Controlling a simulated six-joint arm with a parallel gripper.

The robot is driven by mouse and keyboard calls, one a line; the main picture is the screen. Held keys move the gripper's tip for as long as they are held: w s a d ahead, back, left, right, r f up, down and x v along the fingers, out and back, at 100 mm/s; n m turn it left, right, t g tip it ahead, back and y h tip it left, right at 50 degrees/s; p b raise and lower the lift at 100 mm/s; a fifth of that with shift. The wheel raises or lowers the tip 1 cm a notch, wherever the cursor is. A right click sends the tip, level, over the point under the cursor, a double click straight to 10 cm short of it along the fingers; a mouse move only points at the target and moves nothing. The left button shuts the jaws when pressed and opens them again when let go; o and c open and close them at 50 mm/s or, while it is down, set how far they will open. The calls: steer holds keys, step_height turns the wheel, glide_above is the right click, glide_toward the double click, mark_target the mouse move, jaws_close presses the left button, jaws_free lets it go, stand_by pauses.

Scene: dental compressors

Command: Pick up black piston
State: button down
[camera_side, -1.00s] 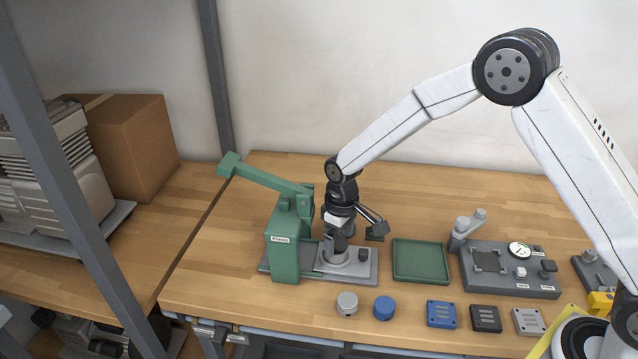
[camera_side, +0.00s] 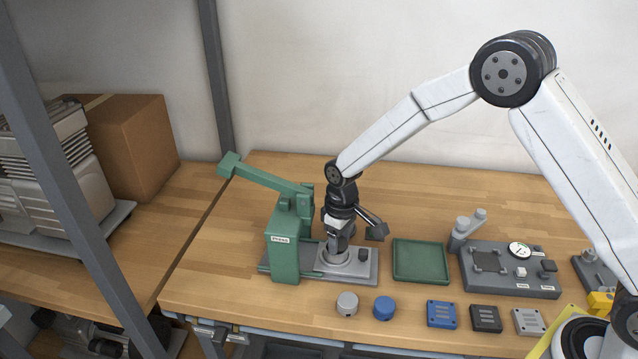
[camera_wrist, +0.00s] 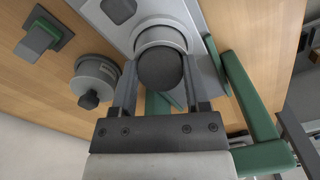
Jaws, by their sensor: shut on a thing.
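The black piston (camera_wrist: 160,71) shows in the wrist view as a dark round top between my two fingers, at the pale round holder (camera_wrist: 158,33) of the grey fixture. My gripper (camera_wrist: 160,80) is shut on it, one finger on each side. In the side view my gripper (camera_side: 338,247) points down over the same holder (camera_side: 343,259), close to the green press (camera_side: 286,245). The piston is not clearly seen there, since the fingers cover it. How deep it sits in the holder cannot be told.
The press lever (camera_side: 265,178) rises just left of my wrist. A green tray (camera_side: 421,261) and a gauge fixture (camera_side: 510,283) stand to the right. A grey cap (camera_side: 347,303), a blue cap (camera_side: 384,307) and several square plates line the front.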

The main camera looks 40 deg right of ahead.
steer(key=shift+r, duration=0.1)
steer(key=shift+r, duration=0.75)
steer(key=s+d+r, duration=0.2)
steer(key=s+r, duration=0.9)
steer(key=s, duration=0.3)
steer(key=shift+r, duration=0.15)
steer(key=shift+w, duration=0.2)
steer(key=m+g+y, duration=0.2)
steer(key=m+g, duration=0.1)
steer(key=m, duration=0.8)
glide_above(340, 242)
step_height(340, 242, down, 5)
steer(key=shift+r, duration=0.1)
steer(key=shift+w+f+m+y, duration=0.3)
steer(key=shift+w+f+m, duration=0.15)
steer(key=shift+w+m, duration=0.05)
